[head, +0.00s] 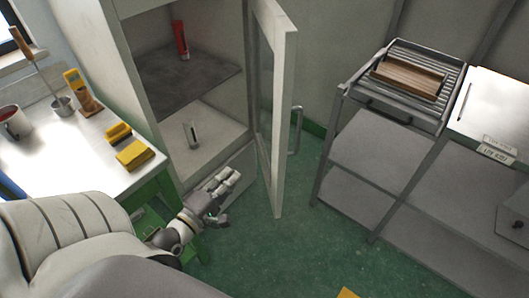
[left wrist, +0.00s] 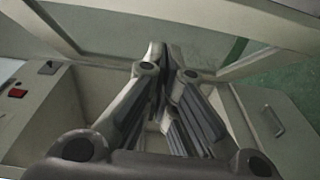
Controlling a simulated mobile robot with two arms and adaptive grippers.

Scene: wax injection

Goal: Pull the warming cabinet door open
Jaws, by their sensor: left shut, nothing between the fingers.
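The warming cabinet (head: 212,120) stands open in the head view, its interior and shelf in plain sight. Its glazed door (head: 280,110) is swung wide on the right side, with a grey bar handle (head: 296,130) on its outer face. My left gripper (head: 230,178) is in front of the opening, low and to the left of the door. Its fingers are shut and empty. In the left wrist view the closed fingers (left wrist: 165,60) point toward the door's glass and frame; I cannot tell whether they touch it. My right gripper is not in view.
A red tube (head: 181,40) stands on the cabinet's dark shelf (head: 185,78). A white table (head: 60,150) with a mug, yellow blocks and tools is at left. A metal rack (head: 375,160) stands right. Green floor (head: 265,250) lies free between.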

